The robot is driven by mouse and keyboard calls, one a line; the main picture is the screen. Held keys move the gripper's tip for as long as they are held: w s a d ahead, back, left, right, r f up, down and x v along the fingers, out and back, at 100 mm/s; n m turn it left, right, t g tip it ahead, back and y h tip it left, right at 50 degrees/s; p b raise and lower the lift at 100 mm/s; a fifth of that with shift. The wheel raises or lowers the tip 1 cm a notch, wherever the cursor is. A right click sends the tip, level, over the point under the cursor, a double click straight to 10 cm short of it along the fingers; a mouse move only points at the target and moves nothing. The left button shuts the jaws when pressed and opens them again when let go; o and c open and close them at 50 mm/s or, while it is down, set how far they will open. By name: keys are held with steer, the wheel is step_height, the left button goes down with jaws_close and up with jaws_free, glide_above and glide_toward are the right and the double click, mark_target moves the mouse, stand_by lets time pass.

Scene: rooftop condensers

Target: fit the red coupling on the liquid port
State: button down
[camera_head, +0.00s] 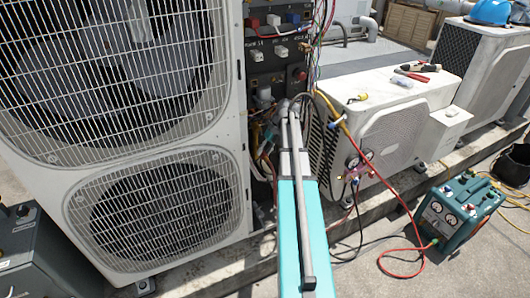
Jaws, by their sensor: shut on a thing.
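My arm reaches from the bottom middle up to the open service bay of the big white condenser (247,190). My gripper (284,108) is small in the picture, at the bay among pipes and wiring. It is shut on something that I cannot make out. I cannot pick out the red coupling for certain; my gripper and arm cover part of that spot. The liquid port is not clearly visible either. Fittings and thin lines crowd the bay just left of my gripper.
A smaller white condenser (372,118) stands to the right, with red-handled pliers (412,76) on top. A manifold gauge set (358,165) with hoses hangs before it. A teal recovery machine (458,212) stands on the roof, its red hose looping across the floor.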

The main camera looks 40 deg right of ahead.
steer(key=shift+w, duration=0.15)
steer(key=shift+c, duration=1.7)
jaws_free()
steer(key=s+a, duration=0.1)
steer(key=s, duration=0.6)
steer(key=shift+s+a, duration=0.2)
steer(key=shift+a, duration=0.15)
